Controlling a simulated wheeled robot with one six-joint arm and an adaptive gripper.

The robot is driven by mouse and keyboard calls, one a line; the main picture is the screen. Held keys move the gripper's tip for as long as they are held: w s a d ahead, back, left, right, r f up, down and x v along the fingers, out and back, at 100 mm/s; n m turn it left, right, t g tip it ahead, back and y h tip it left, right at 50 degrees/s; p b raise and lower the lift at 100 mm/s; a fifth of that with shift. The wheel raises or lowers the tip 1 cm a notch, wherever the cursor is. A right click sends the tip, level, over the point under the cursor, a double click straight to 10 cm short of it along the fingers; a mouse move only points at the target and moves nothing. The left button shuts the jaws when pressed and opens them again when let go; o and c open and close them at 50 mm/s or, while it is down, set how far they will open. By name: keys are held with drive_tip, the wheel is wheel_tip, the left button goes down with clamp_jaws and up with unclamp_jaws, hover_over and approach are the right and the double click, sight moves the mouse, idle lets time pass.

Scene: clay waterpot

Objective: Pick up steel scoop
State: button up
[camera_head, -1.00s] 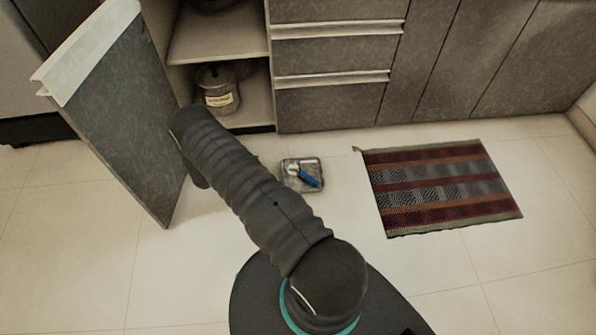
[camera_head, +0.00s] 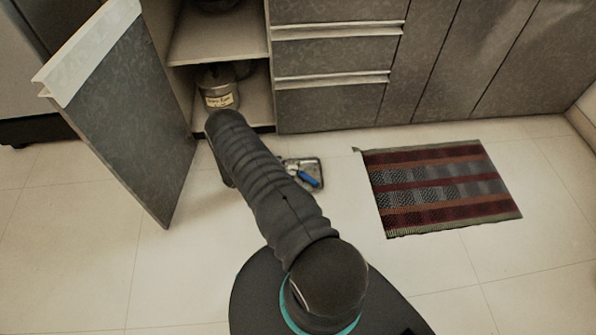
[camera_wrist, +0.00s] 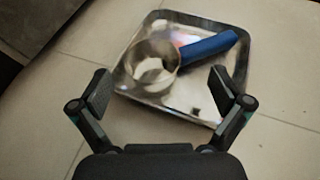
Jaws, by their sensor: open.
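The steel scoop (camera_wrist: 153,66) has a round metal cup and a blue handle (camera_wrist: 208,46). It lies on a square metal tray (camera_wrist: 186,98) on the floor. In the head view the blue handle (camera_head: 309,179) shows on the tray (camera_head: 318,166), while the rest of the scoop is mostly hidden behind my arm. In the wrist view my gripper (camera_wrist: 162,92) is open and empty, with its fingers apart on either side of the tray's near part. The scoop's cup shows just beyond and between the fingertips. I see no contact with it.
An open cabinet door (camera_head: 125,115) stands to the left. A labelled metal pot (camera_head: 217,88) sits on the low cabinet shelf. Closed drawers (camera_head: 335,55) are behind the tray. A striped mat (camera_head: 440,190) lies to the right, with clear floor around.

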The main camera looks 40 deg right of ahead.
sight(294, 168)
drive_tip(key=x, duration=0.3)
drive_tip(key=shift+s+d+f, duration=0.15)
drive_tip(key=shift+d, duration=0.15)
drive_tip(key=shift+c, duration=0.3)
drive_tip(key=c, duration=1.2)
